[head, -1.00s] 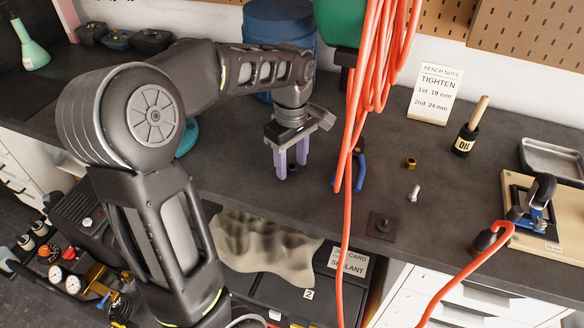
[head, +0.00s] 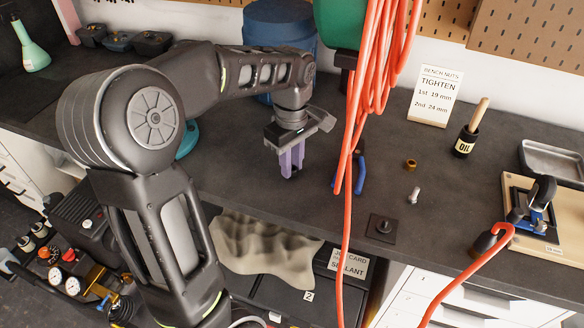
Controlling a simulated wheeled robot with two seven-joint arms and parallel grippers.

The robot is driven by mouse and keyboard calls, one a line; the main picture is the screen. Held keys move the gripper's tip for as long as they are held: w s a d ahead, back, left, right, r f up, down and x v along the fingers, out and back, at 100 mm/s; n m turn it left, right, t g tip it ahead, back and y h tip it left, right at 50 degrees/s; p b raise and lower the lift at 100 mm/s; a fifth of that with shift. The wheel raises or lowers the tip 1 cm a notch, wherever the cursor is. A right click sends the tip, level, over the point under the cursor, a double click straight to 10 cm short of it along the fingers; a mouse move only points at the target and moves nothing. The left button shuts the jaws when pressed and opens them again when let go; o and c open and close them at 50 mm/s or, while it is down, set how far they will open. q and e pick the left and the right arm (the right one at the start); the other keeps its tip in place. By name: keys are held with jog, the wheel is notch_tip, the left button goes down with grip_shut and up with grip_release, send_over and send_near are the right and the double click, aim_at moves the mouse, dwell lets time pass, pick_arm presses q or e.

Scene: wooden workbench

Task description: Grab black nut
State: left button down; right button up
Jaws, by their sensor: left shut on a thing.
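My left gripper (head: 291,170) points down at the bench top, left of the hanging red hose. Its purple fingers are close together, shut on the black nut (head: 294,176). Only a little of the dark nut shows at the fingertips; the fingers hide the rest. The fingertips are at or just above the bench surface; I cannot tell which. My right gripper is not in view.
A red hose (head: 369,90) hangs just right of my left gripper, with blue-handled pliers (head: 359,172) behind it. The bench (head: 240,190) around the gripper is clear.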

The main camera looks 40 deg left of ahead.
pick_arm(q)
jog(key=shift+r, duration=0.1)
jog(key=shift+r, duration=0.75)
jog(key=shift+s+d+r+b, duration=0.1)
jog(key=shift+s+r+b, duration=0.15)
jog(key=shift+r+b, duration=0.45)
jog(key=s+d+b, duration=0.1)
jog(key=s+d, duration=0.1)
jog(key=s, duration=0.6)
jog(key=s+d+b, duration=0.1)
jog(key=s+d, duration=0.2)
jog(key=s, duration=0.5)
jog(key=shift+s+d+r, duration=0.15)
jog(key=shift+s+r, duration=0.05)
jog(key=shift+s, duration=0.1)
